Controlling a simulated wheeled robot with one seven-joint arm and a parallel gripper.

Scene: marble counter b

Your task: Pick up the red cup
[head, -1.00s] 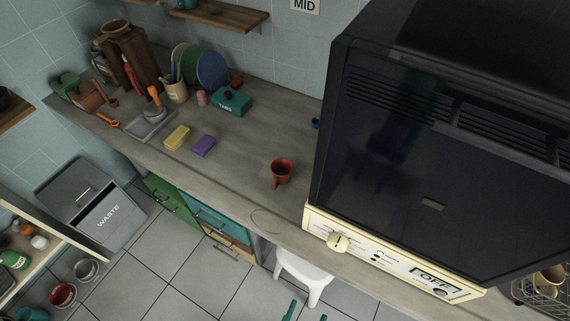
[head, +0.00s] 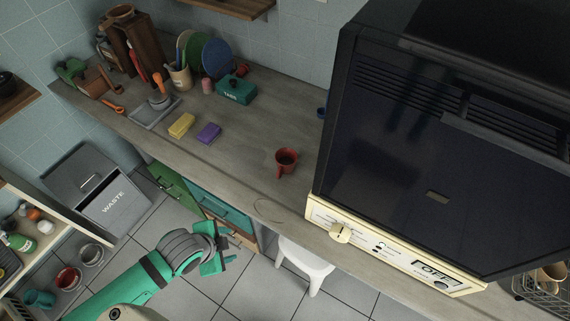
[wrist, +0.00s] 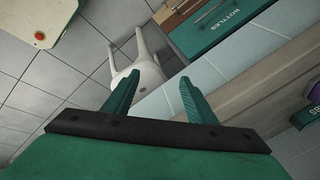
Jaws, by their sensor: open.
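The red cup (head: 286,161) stands upright on the grey counter (head: 240,150), with its handle toward the counter's front edge. It is just left of the large dark appliance. My gripper (head: 226,258) is in front of the counter, over the floor, to the lower left of the cup and well apart from it. In the wrist view my gripper (wrist: 155,95) shows two green fingers spread apart with nothing between them. The cup is not seen in the wrist view.
A yellow sponge (head: 181,126) and a purple sponge (head: 208,133) lie to the left. A white stool (head: 304,265) stands below the counter edge. The counter around the cup's left is clear.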

